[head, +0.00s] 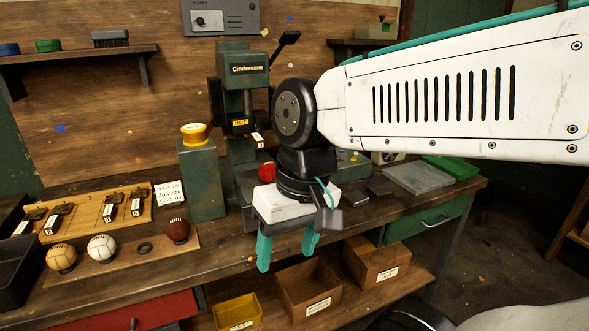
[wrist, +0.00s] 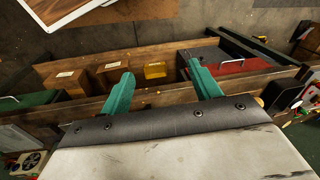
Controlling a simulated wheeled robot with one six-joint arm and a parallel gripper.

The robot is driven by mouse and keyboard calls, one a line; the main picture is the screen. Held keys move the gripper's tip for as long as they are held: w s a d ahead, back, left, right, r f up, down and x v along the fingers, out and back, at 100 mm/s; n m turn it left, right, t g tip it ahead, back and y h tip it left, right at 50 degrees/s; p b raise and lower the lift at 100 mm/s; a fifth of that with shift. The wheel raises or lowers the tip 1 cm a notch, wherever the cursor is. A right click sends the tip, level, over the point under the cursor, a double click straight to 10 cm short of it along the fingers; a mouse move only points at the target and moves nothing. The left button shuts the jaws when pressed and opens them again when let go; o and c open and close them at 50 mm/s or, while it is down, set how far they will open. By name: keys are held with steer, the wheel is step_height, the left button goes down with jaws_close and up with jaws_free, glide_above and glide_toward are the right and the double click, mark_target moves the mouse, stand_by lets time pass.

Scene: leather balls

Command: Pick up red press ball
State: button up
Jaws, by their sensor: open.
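The red press ball (head: 267,172) sits at the hot-stamping press (head: 245,95) in the head view, just left of my wrist. My wrist hides part of the area around it. My gripper (head: 287,252) hangs in front of the bench edge, nearer and lower than the ball, with teal fingers apart and nothing between them. The open fingers also show in the wrist view (wrist: 163,75), above the floor and lower shelf. I cannot make out the red ball in the wrist view.
A tan ball (head: 61,257), a white ball (head: 102,248) and a dark reddish-brown ball (head: 177,231) rest on a wooden rack (head: 125,268). A green post (head: 202,185) stands left of the press. Boxes (head: 308,290) and a yellow bin (head: 237,313) sit below the bench.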

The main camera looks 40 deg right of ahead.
mark_target(269, 172)
steer(key=w+m+t+y, duration=0.4)
steer(key=w+m+y, duration=0.3)
steer(key=w+m, duration=0.7)
steer(key=w+d+f+m+t+h, duration=0.1)
steer(key=w+d+f+m+t, duration=0.1)
steer(key=w+d+m, duration=0.2)
steer(key=w+d+f+m+t+h, duration=0.2)
steer(key=w+d+m, duration=0.3)
steer(key=d, duration=0.5)
steer(key=w+d+f+m+t+h, duration=0.2)
steer(key=w+d+m+t, duration=0.2)
steer(key=d+m, duration=0.2)
steer(key=shift+w+d, duration=0.2)
steer(key=shift+d, duration=0.8)
steer(key=shift+w+d+f, duration=0.15)
steer(key=shift+w+d, duration=0.05)
steer(key=shift+w, duration=0.05)
steer(key=x, duration=0.7)
steer(key=shift+w+d+r, duration=0.1)
steer(key=shift+w+r, duration=0.1)
steer(key=shift+w, duration=0.05)
steer(key=shift+c, duration=0.2)
steer(key=c, duration=0.6)
